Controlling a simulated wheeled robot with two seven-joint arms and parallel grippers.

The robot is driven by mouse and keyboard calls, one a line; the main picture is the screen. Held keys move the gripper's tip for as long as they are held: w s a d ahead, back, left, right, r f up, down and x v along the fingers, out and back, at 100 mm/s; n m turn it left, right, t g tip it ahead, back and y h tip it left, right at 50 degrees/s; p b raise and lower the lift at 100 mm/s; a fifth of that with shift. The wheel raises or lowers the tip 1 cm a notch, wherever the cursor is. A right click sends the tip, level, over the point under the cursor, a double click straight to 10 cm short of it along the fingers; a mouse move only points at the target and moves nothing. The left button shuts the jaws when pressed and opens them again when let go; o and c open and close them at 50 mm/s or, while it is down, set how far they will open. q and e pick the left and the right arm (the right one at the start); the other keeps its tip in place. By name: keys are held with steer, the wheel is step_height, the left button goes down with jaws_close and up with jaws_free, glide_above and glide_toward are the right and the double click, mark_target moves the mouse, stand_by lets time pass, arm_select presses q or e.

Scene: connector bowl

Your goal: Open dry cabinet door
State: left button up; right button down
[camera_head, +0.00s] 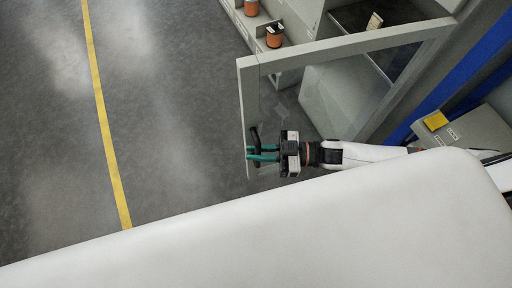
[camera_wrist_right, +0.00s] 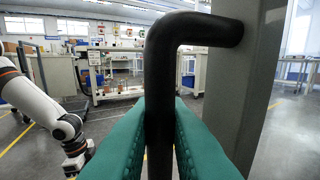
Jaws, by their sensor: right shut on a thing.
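The dry cabinet door (camera_head: 350,43) has a light grey frame with a clear pane. It stands swung out from the cabinet (camera_head: 390,12) in the head view. Its black bar handle (camera_head: 254,136) is on the door's outer edge. My right gripper (camera_head: 262,153) is at the handle, with green fingers on both sides of it. In the right wrist view the green fingers (camera_wrist_right: 160,140) are shut around the upright part of the black handle (camera_wrist_right: 160,75), beside the grey door frame (camera_wrist_right: 235,85). My left gripper is not in the head view; a white arm shows at the left of the wrist view.
Orange-brown spools (camera_head: 274,36) stand on a grey unit behind the door. The grey floor (camera_head: 170,100) with a yellow line (camera_head: 104,115) is clear at the left. A large white surface fills the bottom.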

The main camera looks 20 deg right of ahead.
stand_by(0.3)
steer(key=c, duration=1.5)
jaws_free()
steer(key=shift+o, duration=0.2)
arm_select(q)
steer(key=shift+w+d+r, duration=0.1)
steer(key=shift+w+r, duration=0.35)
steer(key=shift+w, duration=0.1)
arm_select(e)
steer(key=v, duration=1.2)
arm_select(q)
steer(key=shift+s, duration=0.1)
arm_select(e)
steer(key=shift+w, duration=0.1)
